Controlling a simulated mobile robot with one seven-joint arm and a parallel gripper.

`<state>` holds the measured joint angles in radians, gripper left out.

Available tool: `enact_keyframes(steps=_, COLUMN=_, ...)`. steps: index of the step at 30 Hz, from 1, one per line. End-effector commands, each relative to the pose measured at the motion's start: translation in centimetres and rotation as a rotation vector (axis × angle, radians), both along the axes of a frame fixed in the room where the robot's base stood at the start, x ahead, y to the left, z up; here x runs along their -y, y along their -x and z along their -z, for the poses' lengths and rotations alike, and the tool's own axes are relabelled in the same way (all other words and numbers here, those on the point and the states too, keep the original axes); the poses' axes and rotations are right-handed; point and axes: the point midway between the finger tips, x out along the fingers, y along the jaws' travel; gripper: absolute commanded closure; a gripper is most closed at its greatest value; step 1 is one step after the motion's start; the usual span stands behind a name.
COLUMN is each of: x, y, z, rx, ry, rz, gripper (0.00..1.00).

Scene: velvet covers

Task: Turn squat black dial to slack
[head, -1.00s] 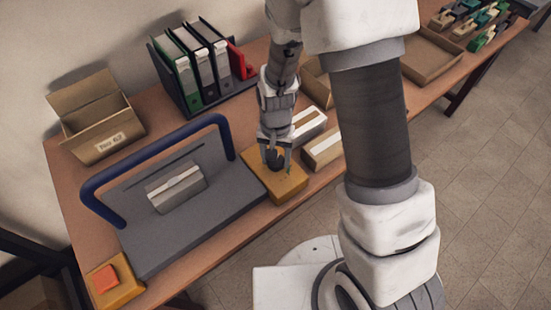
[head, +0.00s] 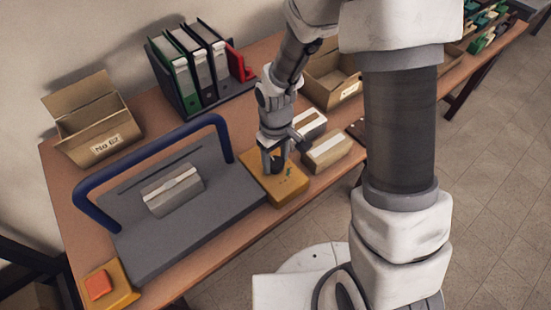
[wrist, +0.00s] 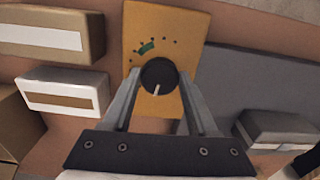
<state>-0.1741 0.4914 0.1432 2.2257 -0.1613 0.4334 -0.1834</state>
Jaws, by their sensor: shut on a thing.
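The squat black dial (wrist: 159,77) sits on a yellow-orange panel (wrist: 186,22) in the wrist view. A pale pointer line on the dial points toward the bottom of that view. Several small dark marks and a green patch (wrist: 147,47) lie on the panel beyond the dial. My gripper (wrist: 160,80) is shut on the dial, one finger on each side. In the head view my gripper (head: 273,160) stands over the yellow panel (head: 287,192) and mostly hides the dial. I cannot read any label for slack.
A grey machine with a blue bar (head: 150,155) and a silver parcel (head: 172,190) stands left of the panel. Small boxes (head: 327,150) sit close on the right. Binders (head: 190,70) and an open carton (head: 95,120) stand behind. An orange button (head: 98,285) is front left.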

Motion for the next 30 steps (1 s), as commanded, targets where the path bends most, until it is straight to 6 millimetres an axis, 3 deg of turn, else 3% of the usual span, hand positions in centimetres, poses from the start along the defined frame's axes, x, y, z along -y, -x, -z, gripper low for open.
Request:
enact_keyframes(steps=11, x=0.0, y=-0.07, z=-0.04, rx=0.001, ry=-0.001, rz=-0.155, gripper=0.97)
enact_keyframes(steps=27, x=0.0, y=-0.06, z=-0.03, rx=0.001, ry=0.0, rz=-0.179, gripper=0.97)
enact_keyframes(steps=28, x=0.0, y=-0.06, z=-0.03, rx=0.001, ry=0.0, rz=-0.179, gripper=0.36)
enact_keyframes(steps=30, x=0.0, y=-0.06, z=-0.03, rx=0.001, ry=0.0, rz=-0.178, gripper=0.23)
